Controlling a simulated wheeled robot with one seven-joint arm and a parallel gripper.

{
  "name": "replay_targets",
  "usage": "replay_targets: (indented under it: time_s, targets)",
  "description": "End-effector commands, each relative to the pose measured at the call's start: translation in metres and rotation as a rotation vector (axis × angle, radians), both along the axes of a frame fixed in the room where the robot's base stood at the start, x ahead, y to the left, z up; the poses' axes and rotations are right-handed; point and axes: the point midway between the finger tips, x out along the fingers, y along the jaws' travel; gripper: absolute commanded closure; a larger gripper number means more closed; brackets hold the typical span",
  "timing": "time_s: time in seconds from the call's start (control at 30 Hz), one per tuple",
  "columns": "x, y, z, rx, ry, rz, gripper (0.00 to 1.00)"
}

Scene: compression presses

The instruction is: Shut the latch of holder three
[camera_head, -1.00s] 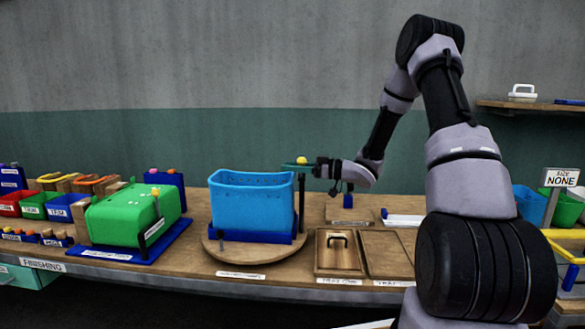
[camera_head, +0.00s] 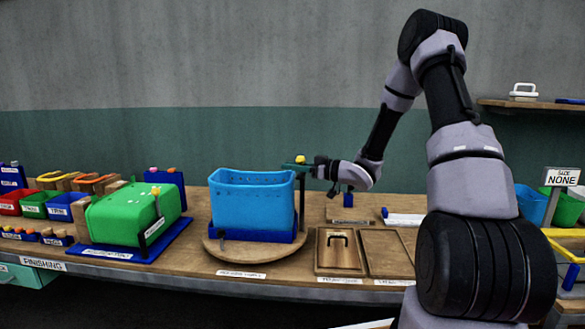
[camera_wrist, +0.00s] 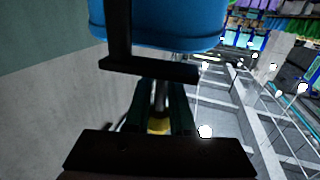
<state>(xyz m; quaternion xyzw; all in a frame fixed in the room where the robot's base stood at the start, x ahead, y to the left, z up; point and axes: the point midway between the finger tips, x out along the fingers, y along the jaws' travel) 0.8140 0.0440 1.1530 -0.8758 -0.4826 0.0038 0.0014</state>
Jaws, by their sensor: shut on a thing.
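A blue bin (camera_head: 252,202) stands in a blue base on a round wooden turntable (camera_head: 270,250). The blue bin (camera_wrist: 160,35) is beyond. I cannot read a holder number, and the fingers partly hide the grip.
A green rounded housing (camera_head: 125,218) on a blue base stands left of the turntable. Small coloured bins (camera_head: 33,206) are further left. A wooden lid with a handle (camera_head: 340,250) and a shallow tray (camera_head: 387,255) lie at right. The air above the bin is clear.

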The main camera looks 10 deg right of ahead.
Motion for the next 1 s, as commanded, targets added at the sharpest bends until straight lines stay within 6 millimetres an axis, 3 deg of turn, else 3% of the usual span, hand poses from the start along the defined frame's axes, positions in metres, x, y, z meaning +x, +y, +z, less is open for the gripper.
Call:
replay_targets:
  time_s: [0.03,1.0]
  targets:
    - [0.002,0.003,0.008,0.005,-0.019,-0.030,1.00]
    - [0.039,0.005,0.010,0.004,-0.022,-0.931,1.00]
